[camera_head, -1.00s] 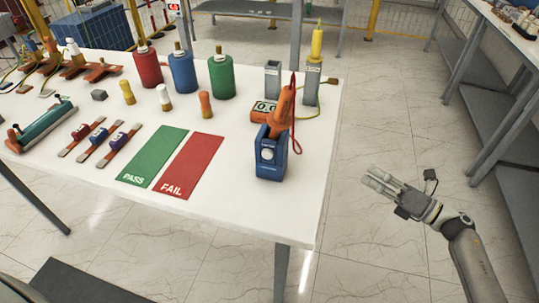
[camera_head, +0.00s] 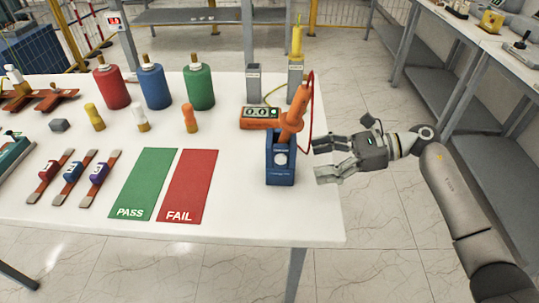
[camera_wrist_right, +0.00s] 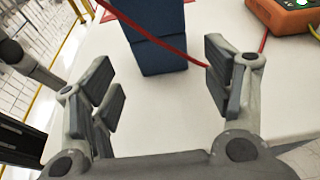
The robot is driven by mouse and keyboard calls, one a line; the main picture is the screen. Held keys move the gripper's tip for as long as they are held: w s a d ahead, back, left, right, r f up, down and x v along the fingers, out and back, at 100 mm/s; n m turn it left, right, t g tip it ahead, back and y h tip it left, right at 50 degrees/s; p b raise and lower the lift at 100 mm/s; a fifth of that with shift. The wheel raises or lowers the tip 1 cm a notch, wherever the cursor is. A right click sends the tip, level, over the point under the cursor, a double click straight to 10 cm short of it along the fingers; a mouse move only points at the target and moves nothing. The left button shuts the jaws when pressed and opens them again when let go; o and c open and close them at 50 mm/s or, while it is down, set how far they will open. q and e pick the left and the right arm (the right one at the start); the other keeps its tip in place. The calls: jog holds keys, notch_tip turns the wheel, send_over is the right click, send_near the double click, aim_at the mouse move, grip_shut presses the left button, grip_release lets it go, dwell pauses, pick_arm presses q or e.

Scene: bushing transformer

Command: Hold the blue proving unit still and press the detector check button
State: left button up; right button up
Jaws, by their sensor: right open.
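The blue proving unit (camera_head: 281,172) stands upright near the right edge of the white table, with a round white disc (camera_head: 281,159) on its front. An orange tool (camera_head: 293,122) leans up out of its top, with a red lead attached. My right gripper (camera_head: 317,159) is just right of the unit, fingers spread and pointing left at it, apart from it. In the right wrist view the blue unit (camera_wrist_right: 158,55) stands ahead between the open fingers, its top cut off. A red lead crosses in front of it. My left gripper is out of view.
An orange meter (camera_head: 260,117) sits just behind the unit. Grey holders, one with a yellow rod (camera_head: 297,40), stand further back. The green PASS mat (camera_head: 144,184) and red FAIL mat (camera_head: 188,186) lie to the left. The table front right of the mats is clear.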

aim_at(285, 166)
jog(key=p+x, duration=0.1)
jog(key=x, duration=0.2)
jog(key=shift+a, duration=0.2)
jog(key=x, duration=0.2)
jog(key=b+x, duration=0.1)
jog(key=shift+a+f, duration=0.3)
jog(key=shift+f, duration=0.05)
jog(key=shift+a+f+b, duration=0.15)
jog(key=shift+a+b, duration=0.35)
jog(key=shift+a, duration=0.1)
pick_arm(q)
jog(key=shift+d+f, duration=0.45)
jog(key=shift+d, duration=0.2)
pick_arm(e)
jog(key=shift+a, duration=0.3)
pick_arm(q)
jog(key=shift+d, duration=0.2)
pick_arm(e)
jog(key=c, duration=0.6)
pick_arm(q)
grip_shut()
pick_arm(e)
jog(key=shift+c, duration=0.2)
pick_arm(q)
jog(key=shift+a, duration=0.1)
